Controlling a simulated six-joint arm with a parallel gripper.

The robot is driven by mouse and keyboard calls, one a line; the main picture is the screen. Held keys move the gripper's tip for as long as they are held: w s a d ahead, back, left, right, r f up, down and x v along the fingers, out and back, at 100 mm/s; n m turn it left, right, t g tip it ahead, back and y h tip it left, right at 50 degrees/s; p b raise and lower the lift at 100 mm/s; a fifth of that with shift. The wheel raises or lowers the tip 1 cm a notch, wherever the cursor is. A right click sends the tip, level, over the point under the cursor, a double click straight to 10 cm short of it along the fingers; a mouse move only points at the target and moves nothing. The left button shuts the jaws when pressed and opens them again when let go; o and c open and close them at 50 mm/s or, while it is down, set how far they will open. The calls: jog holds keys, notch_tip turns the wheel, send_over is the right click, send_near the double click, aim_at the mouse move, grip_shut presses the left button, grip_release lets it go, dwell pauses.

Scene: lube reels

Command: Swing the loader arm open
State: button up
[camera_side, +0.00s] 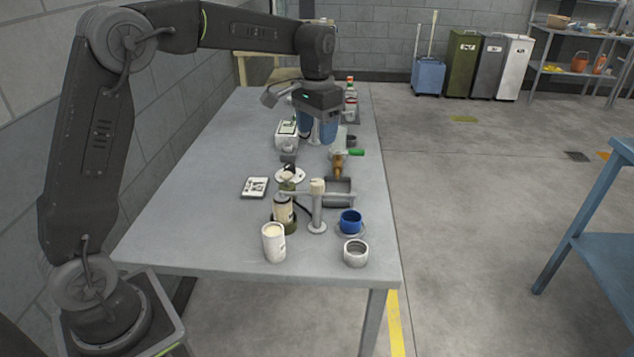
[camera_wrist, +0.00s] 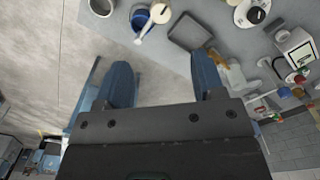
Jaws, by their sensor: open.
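A grey post on a round foot carries a level bar with a cream cap, which I take for the loader arm (camera_side: 317,207). It stands near the front of the table in the side view, its bar running left and right over the cans and cup. In the wrist view its cream cap (camera_wrist: 160,13) and bar show at the top, near the blue cup. My gripper (camera_side: 317,124) is open, with two blue fingers pointing down, over the far half of the table, well behind the post. In the wrist view my gripper (camera_wrist: 163,80) has only floor and table edge between its fingers.
A blue cup (camera_side: 350,222), a grey cup (camera_side: 355,254) and a white can (camera_side: 273,243) stand near the front edge. A dark tray (camera_side: 338,186) and a green-handled tool (camera_side: 356,152) lie behind the post.

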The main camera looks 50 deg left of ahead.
aim_at(317, 181)
notch_tip(317, 181, down, 14)
jog(key=shift+w, duration=0.1)
dwell(0.5)
jog(key=shift+c, duration=0.4)
grip_shut()
